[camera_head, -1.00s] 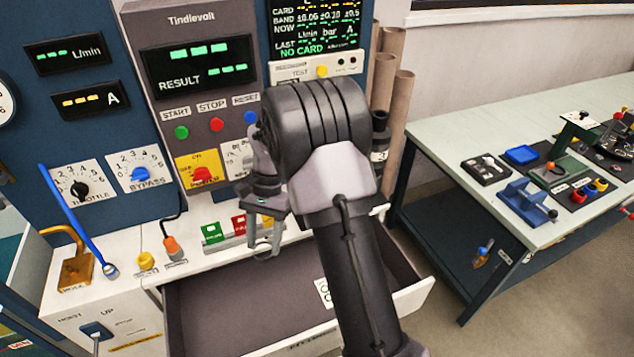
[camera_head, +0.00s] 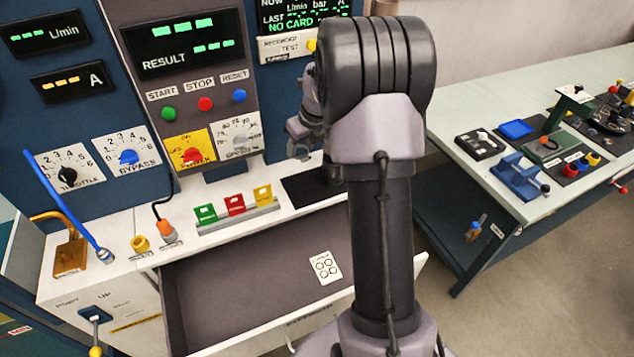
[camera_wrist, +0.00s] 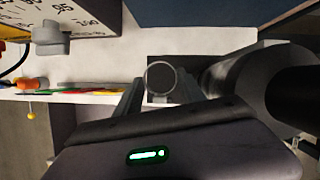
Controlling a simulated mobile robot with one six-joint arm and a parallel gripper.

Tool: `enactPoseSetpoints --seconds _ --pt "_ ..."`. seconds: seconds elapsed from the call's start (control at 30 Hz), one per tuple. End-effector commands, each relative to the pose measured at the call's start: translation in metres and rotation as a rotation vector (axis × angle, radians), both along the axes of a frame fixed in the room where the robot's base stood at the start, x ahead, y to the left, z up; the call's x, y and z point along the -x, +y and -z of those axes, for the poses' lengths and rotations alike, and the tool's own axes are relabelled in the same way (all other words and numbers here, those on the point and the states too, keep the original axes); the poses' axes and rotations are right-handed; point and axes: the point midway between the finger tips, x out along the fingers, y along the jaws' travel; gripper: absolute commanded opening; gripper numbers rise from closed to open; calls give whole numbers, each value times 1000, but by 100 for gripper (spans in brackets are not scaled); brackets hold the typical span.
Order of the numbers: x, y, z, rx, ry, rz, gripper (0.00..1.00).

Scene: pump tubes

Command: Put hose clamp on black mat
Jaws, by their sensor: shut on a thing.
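The hose clamp (camera_wrist: 161,63), a thin grey ring, is between the fingers of my gripper (camera_wrist: 164,88) in the wrist view. My gripper is shut on it. In the wrist view the ring overlaps a dark patch that looks like the black mat (camera_wrist: 188,72). In the head view the black mat (camera_head: 300,190) lies on the white console top, right of the coloured blocks, partly hidden by my arm. I cannot tell how high the clamp is above the mat.
A rail with green, red and yellow blocks (camera_head: 236,206) stands left of the mat. The control panel (camera_head: 205,70) rises behind. An open drawer (camera_head: 235,290) with a white card (camera_head: 325,267) is below in front. A workbench (camera_head: 480,190) stands at right.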

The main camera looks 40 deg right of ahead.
Motion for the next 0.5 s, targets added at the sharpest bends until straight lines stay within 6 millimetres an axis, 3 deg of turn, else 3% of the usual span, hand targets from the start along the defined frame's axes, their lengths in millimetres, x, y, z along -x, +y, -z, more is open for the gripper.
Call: enactPoseSetpoints --seconds 0.03,0.13,0.37,0.5 --pt "1 1 28 -3 4 0 9" --pt "1 1 61 -2 3 -2 9" --pt "0 1 92 -2 2 -2 9" --pt "1 1 122 -2 3 -2 9"
